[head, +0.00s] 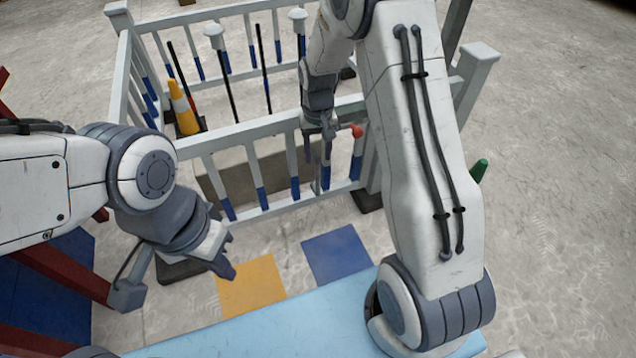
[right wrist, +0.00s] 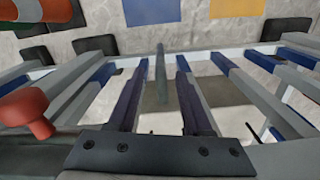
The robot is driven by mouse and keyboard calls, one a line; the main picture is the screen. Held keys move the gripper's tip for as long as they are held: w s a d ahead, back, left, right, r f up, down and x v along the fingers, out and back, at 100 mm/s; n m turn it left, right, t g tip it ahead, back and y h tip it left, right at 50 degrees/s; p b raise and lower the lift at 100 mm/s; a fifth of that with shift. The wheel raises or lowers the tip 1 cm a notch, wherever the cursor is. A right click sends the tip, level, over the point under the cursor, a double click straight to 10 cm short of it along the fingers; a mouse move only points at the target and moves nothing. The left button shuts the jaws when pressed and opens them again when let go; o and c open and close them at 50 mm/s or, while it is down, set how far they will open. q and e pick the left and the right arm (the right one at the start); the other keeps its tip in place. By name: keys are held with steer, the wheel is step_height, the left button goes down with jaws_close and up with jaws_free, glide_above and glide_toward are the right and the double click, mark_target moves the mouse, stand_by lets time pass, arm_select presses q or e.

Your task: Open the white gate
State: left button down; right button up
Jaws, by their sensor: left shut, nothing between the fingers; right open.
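The white gate (head: 240,131), with slats blue at the lower ends, stands upright across the front of a white fenced pen, in line with the fence. A red knob (head: 357,131) sits near its right end; it also shows at the left of the right wrist view (right wrist: 27,112). My right gripper (head: 318,150) points down at the gate's top rail, just left of the knob. In the right wrist view its fingers (right wrist: 158,95) are apart, with a grey upright bar seen between them; contact cannot be told. My left gripper (head: 230,268) is shut and empty, in front of the gate's left end.
An orange-yellow cone (head: 183,108) and dark poles stand inside the pen. A light-blue surface (head: 260,325) lies nearest me, with yellow (head: 252,286) and blue (head: 337,255) floor squares beyond it. Red beams (head: 60,272) are at the left. Floor to the right is open.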

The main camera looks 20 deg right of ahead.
steer(key=b, duration=0.5)
glide_above(318, 195)
steer(key=f, duration=1)
steer(key=shift+w+d+f, duration=0.1)
steer(key=shift+w+f, duration=0.1)
steer(key=shift+w, duration=0.15)
jaws_close()
